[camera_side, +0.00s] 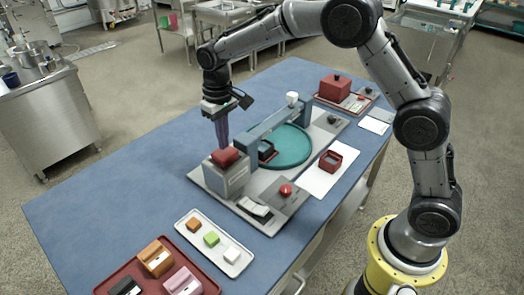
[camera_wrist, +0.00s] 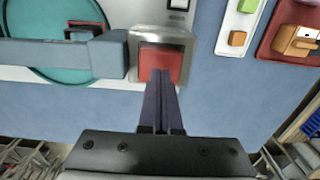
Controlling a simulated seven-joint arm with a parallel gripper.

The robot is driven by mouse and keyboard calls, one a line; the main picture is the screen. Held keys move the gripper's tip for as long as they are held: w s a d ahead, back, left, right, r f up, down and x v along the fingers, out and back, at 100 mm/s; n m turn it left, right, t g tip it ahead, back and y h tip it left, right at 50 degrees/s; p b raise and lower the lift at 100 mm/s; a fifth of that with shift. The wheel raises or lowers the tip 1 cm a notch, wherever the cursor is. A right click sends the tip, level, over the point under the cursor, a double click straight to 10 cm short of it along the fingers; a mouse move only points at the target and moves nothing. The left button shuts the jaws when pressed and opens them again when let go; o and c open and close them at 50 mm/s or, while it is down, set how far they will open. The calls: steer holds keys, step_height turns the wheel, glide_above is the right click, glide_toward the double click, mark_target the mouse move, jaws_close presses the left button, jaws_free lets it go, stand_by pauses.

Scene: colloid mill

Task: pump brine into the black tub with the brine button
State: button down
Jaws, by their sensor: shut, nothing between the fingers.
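A large red square button (camera_side: 226,157) tops a grey metal housing (camera_side: 228,178) at the near end of the machine; the wrist view shows it too (camera_wrist: 161,65). I cannot read any label saying it is the brine button. A small dark open-topped box (camera_side: 267,151), perhaps the black tub, is at the teal disc (camera_side: 290,148) beneath the blue-grey beam; it shows at upper left in the wrist view (camera_wrist: 83,31). Its contents are unclear. My gripper (camera_side: 224,147) is shut and empty, pointing down, its tips at the red button's edge. I cannot tell whether they touch.
The blue-grey beam (camera_side: 268,125) spans the disc beside my gripper. A round red knob (camera_side: 286,190) sits on a grey plate nearby. A white tray (camera_side: 187,221) holds coloured cubes, and a red tray (camera_side: 105,283) holds blocks. The blue tabletop left of the machine is clear.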

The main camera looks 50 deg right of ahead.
steer(key=shift+r, duration=2.05)
steer(key=shift+r, duration=1.1)
stand_by(3.8)
steer(key=s+d+r+t, duration=0.2)
steer(key=s+r, duration=0.2)
steer(key=r, duration=0.5)
steer(key=s+d+r+t, duration=0.1)
steer(key=s+d+r, duration=0.15)
steer(key=s, duration=0.35)
steer(key=s+d+r+t, duration=0.1)
steer(key=s+r, duration=0.2)
steer(key=s, duration=0.3)
steer(key=s+d+f, duration=0.1)
steer(key=s+f, duration=0.3)
steer(key=s, duration=0.4)
steer(key=s+f+t, duration=0.1)
steer(key=s+f, duration=0.4)
steer(key=s, duration=0.3)
steer(key=shift+d+t, duration=0.3)
steer(key=shift+d, duration=0.05)
